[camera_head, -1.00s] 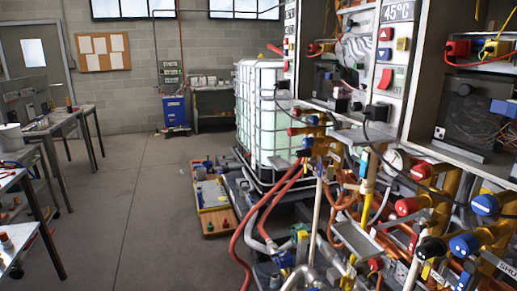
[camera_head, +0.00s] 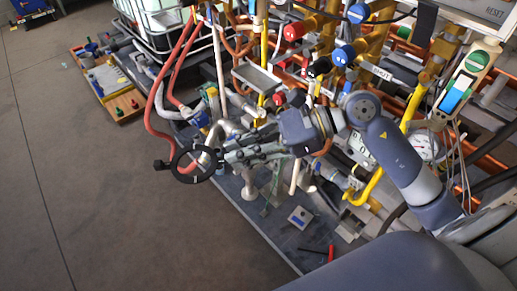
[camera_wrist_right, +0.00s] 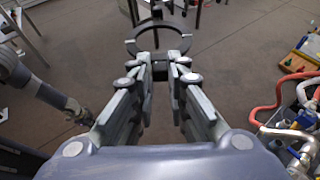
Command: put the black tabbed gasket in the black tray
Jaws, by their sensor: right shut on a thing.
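The black tabbed gasket (camera_head: 193,181) is a thin black ring with a small tab on its outer side. My right gripper (camera_head: 224,158) is shut on the ring's near edge and holds it in the air, left of the pipework. In the right wrist view the ring (camera_wrist_right: 131,44) sticks out ahead of the fingertips (camera_wrist_right: 160,64), its tab pointing away. What looks like my left gripper (camera_wrist_right: 77,112) shows small at the left of that view; its fingers are too unclear to read. I cannot make out a black tray in the current views.
Red hoses (camera_head: 157,108), valves and pipes crowd the right side. A grey platform (camera_head: 265,217) with small loose parts lies below the right arm. A wooden board with parts (camera_head: 104,82) lies on the floor at upper left. The floor (camera_head: 90,200) at left is clear.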

